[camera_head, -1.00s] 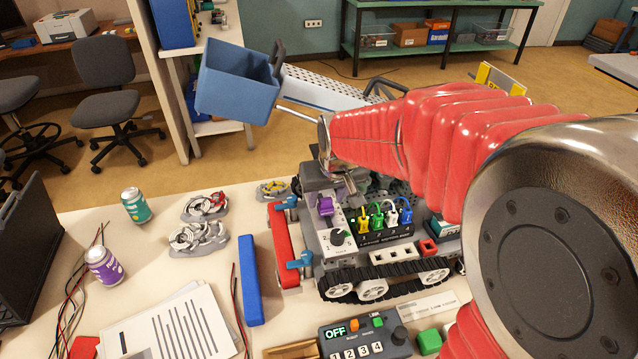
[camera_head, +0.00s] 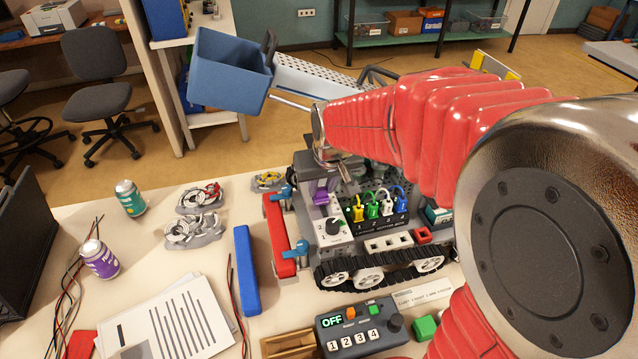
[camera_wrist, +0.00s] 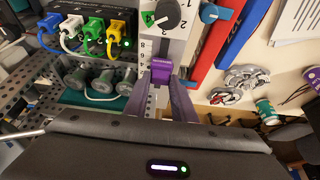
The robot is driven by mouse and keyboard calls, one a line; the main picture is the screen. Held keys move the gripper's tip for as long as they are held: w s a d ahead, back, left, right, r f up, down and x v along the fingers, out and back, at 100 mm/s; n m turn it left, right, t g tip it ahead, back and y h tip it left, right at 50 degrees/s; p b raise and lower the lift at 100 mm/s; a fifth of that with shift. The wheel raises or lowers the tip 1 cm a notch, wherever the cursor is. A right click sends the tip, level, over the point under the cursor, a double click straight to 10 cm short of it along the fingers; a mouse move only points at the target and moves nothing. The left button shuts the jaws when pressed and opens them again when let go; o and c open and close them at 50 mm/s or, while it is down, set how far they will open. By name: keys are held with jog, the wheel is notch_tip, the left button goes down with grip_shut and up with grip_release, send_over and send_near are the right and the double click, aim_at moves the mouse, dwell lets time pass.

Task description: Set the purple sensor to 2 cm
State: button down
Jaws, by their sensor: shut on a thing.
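The purple sensor (camera_head: 321,198) sits on a pale scale strip (camera_wrist: 148,50) at the left front of the robot model on the table. In the wrist view the sensor (camera_wrist: 162,66) is between the two fingertips of my gripper (camera_wrist: 164,80), which is shut on it. Small figures run along the strip beside the sensor, but its exact reading is too small to tell. In the head view my gripper (camera_head: 323,184) reaches the sensor from behind, and the fingers partly hide it.
A knob with a green pointer (camera_head: 334,227) is just in front of the sensor. Coloured plugs (camera_head: 374,208) stand to its right. A red bumper with blue levers (camera_head: 279,232) is at its left. A control box (camera_head: 361,328) lies in front; cans and papers lie left.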

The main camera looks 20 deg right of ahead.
jog(key=shift+w, duration=0.1)
jog(key=shift+w, duration=1.45)
jog(key=c, duration=1.5)
grip_release()
jog(key=v, duration=1.3)
jog(key=shift+s+r, duration=0.2)
jog(key=shift+r, duration=0.1)
